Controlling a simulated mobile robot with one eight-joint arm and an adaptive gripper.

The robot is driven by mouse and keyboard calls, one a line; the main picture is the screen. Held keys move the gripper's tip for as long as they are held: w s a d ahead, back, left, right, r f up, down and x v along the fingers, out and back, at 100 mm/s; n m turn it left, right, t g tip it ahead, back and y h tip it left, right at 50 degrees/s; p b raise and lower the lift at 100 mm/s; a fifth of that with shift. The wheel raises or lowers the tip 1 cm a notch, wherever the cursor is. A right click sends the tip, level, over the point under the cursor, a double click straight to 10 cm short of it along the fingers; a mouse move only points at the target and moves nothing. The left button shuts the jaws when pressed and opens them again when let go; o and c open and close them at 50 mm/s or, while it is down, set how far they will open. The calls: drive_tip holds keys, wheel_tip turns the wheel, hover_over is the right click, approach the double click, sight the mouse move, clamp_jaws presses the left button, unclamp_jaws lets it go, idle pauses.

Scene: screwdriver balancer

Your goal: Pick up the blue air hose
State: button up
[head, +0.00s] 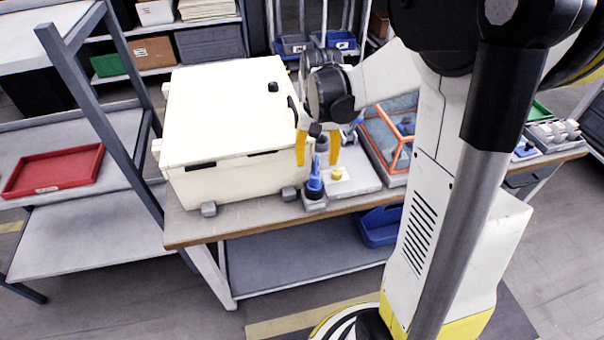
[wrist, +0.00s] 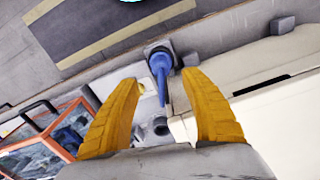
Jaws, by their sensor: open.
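The blue air hose (head: 315,178) stands upright on a small grey block at the front of the workbench, just right of the white case. In the wrist view the blue air hose (wrist: 160,68) lies ahead of the fingertips, between their lines. My gripper (head: 318,158) has yellow fingers and is spread open above and behind the hose. In the wrist view my gripper (wrist: 164,82) is empty, with nothing between its fingers. The hose appears apart from both fingers.
The large white case (head: 225,120) stands close on the left of the hose. An orange-framed box (head: 385,130) is farther right. A red tray (head: 55,170) lies on the left shelf.

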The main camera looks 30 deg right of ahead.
sight(315, 174)
wheel_tip(315, 174, down, 8)
drive_tip(key=b, duration=0.3)
drive_tip(key=shift+a, duration=0.15)
drive_tip(key=shift+r, duration=0.15)
clamp_jaws()
